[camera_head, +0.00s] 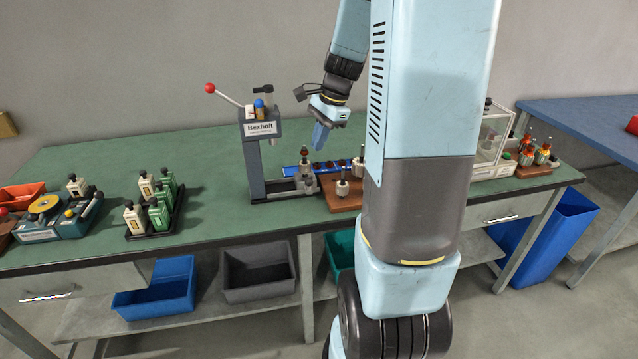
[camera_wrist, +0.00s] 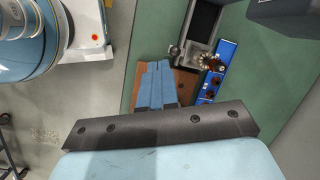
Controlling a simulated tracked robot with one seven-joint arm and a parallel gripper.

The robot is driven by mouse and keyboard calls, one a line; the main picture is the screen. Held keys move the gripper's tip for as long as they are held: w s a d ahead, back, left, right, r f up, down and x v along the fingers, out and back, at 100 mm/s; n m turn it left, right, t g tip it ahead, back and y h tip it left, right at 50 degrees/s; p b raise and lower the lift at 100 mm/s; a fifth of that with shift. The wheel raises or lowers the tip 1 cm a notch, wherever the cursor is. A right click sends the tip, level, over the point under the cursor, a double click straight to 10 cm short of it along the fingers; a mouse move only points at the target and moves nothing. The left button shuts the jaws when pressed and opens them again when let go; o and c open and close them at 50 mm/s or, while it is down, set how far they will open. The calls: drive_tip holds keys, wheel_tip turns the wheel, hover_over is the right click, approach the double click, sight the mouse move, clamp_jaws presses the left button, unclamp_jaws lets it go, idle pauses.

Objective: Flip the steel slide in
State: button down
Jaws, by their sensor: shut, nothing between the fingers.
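The press labelled Bexholt (camera_head: 262,130) stands on the green bench left of my arm. The steel slide (camera_wrist: 190,57) shows in the wrist view at the press base, a grey metal piece with a copper-and-steel armature (camera_wrist: 207,61) at its right end. In the head view the slide is small and its exact position is hard to tell. My gripper (camera_head: 321,138) hangs above the bench just right of the press, blue fingers pointing down. In the wrist view the fingers (camera_wrist: 155,85) are together with nothing between them, left of and apart from the slide.
A blue strip (camera_wrist: 217,75) with dark round parts runs beside the slide. A brown wooden board (camera_head: 337,195) with upright metal parts lies in front of it. Bare bench (camera_head: 215,170) lies between tray and press.

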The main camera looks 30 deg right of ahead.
sight(306, 181)
drive_tip(key=w+d+f+m+y, duration=0.1)
drive_tip(key=w+d+f+m, duration=0.2)
drive_tip(key=d+f+m, duration=0.2)
wheel_tip(306, 181, down, 3)
drive_tip(key=shift+d+f, duration=0.1)
drive_tip(key=shift+d, duration=0.55)
drive_tip(key=shift+w, duration=0.1)
drive_tip(key=x, duration=0.9)
drive_tip(key=shift+a+f, duration=0.25)
drive_tip(key=shift+f, duration=0.1)
